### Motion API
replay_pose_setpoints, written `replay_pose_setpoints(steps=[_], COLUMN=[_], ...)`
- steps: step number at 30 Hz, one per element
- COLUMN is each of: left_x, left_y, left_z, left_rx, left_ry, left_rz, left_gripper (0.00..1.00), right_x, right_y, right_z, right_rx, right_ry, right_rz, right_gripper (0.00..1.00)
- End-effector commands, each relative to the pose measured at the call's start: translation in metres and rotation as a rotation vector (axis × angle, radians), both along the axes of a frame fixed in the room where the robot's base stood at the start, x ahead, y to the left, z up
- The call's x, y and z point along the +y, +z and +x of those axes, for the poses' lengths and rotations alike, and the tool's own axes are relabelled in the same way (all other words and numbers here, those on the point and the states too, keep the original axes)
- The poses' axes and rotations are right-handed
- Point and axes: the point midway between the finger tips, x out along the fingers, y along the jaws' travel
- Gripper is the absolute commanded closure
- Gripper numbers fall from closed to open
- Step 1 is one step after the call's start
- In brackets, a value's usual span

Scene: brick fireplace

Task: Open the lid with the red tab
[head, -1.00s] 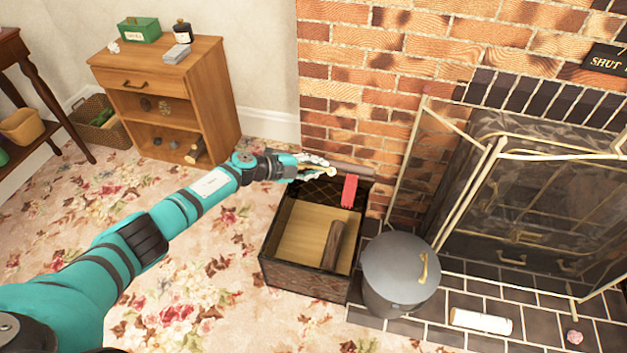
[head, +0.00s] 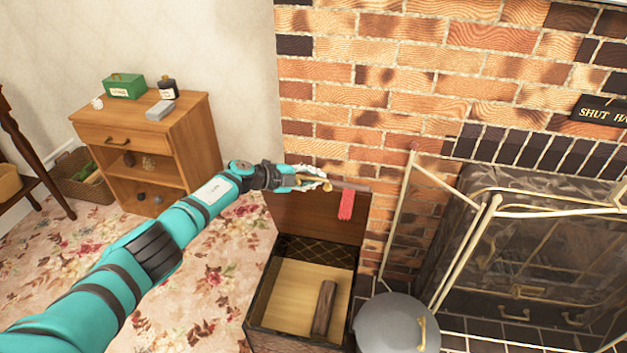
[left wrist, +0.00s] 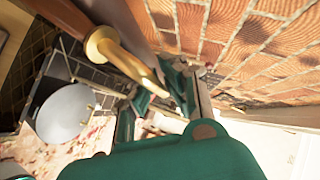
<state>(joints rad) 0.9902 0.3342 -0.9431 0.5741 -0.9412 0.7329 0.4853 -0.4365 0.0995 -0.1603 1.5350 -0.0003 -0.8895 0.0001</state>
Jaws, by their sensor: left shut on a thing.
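The wooden box (head: 255,318) stands on the carpet, open. Its brown lid (head: 315,218) stands raised at the back, near the brick wall. The red tab (head: 346,205) hangs at the lid's top right. My left gripper (head: 322,183) is at the lid's upper edge, left of the tab. It is shut on the brass tip (left wrist: 130,62) of a wooden rod (left wrist: 62,15); I cannot tell whether this rod is fixed to the lid. The left wrist view also shows the left gripper (left wrist: 168,92). My right gripper is not in view.
A dark log (head: 324,305) lies in the box. A grey lidded bucket (head: 390,325) stands close on the right, before the brass-framed fire screen (head: 455,255). A wooden cabinet (head: 190,125) stands at the back left. Carpet left of the box is clear.

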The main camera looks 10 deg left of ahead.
Motion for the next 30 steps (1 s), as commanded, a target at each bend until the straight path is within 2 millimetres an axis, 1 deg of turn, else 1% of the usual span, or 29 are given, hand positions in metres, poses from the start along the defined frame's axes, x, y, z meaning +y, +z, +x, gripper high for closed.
replay_pose_setpoints(steps=[1,5,6,11,12,19,23,26,30], left_x=[0.002,0.002,0.002,0.001,0.001,0.0,0.002,0.007,0.019], left_y=[0.004,0.004,0.004,0.003,0.003,0.001,0.001,0.003,0.009], left_z=[0.002,0.002,0.002,0.002,0.001,0.0,-0.001,-0.003,-0.013], left_rx=[-0.008,-0.008,-0.008,-0.006,-0.005,-0.003,-0.002,-0.004,-0.003], left_ry=[0.005,0.005,0.005,0.003,0.002,0.001,0.0,0.001,-0.001], left_rz=[0.001,0.0,0.0,0.0,0.0,0.0,0.001,0.002,0.003], left_gripper=[1.0,1.0,0.89,0.68,0.66,0.66,0.66,0.66,0.66], right_x=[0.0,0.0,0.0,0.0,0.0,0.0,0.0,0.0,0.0], right_y=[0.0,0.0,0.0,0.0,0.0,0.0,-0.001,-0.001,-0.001], right_z=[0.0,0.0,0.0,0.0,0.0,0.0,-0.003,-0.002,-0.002], right_rx=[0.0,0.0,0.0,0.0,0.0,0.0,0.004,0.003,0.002], right_ry=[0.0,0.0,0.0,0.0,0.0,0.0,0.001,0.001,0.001], right_rz=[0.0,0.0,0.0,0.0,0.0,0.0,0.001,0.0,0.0], right_gripper=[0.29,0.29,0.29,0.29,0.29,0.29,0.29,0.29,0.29])
